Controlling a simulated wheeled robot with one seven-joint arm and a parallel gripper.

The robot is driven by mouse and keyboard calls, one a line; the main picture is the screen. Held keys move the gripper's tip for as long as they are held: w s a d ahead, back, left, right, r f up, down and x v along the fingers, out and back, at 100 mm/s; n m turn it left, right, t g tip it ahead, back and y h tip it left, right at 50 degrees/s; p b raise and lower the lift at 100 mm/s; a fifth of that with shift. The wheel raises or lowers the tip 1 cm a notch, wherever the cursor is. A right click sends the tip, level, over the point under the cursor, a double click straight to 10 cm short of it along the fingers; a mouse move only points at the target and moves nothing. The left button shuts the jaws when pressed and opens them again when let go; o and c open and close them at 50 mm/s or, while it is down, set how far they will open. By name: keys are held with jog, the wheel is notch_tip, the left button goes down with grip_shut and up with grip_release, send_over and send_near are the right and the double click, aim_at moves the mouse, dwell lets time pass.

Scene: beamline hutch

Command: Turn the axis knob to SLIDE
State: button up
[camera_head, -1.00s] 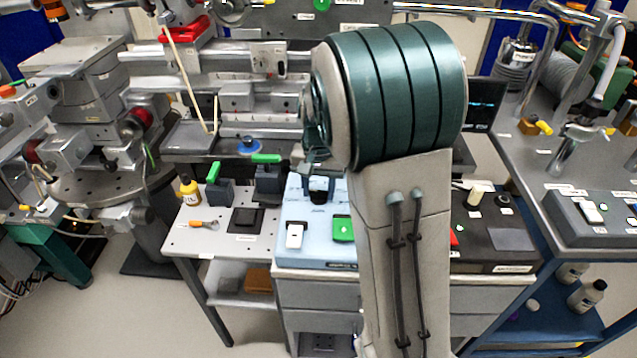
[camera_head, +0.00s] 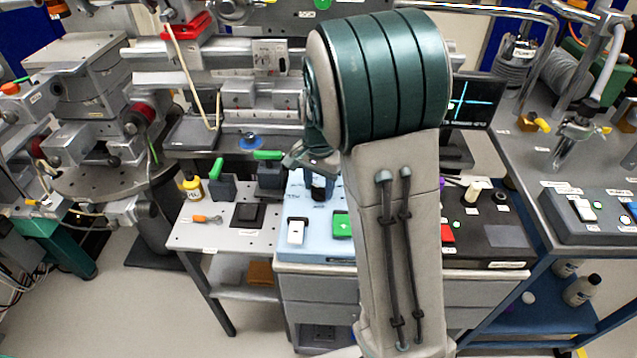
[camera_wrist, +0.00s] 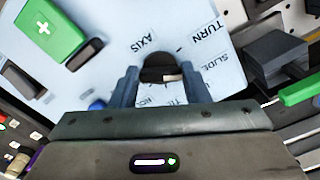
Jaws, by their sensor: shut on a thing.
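The axis knob (camera_head: 318,189) is a dark, round knob on the light blue control panel (camera_head: 291,206). In the wrist view the knob (camera_wrist: 159,67) sits between the two fingers of my gripper (camera_wrist: 160,80), which is shut on it. The printed words AXIS, TURN, SLIDE (camera_wrist: 215,65) and TILT show around it, partly covered by the fingers. I cannot tell which word the knob points at. In the head view my gripper (camera_head: 317,168) comes down over the knob from above, mostly hidden by my wrist.
A white rocker switch (camera_head: 296,231) and a green button (camera_head: 341,225) sit nearer on the same panel. A screen (camera_head: 470,103) with a cyan cross stands right, behind my arm.

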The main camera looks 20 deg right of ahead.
aim_at(319, 189)
jog(key=o, duration=1)
notch_tip(319, 189, up, 14)
jog(key=shift+f+p, duration=0.1)
jog(key=shift+p, duration=0.5)
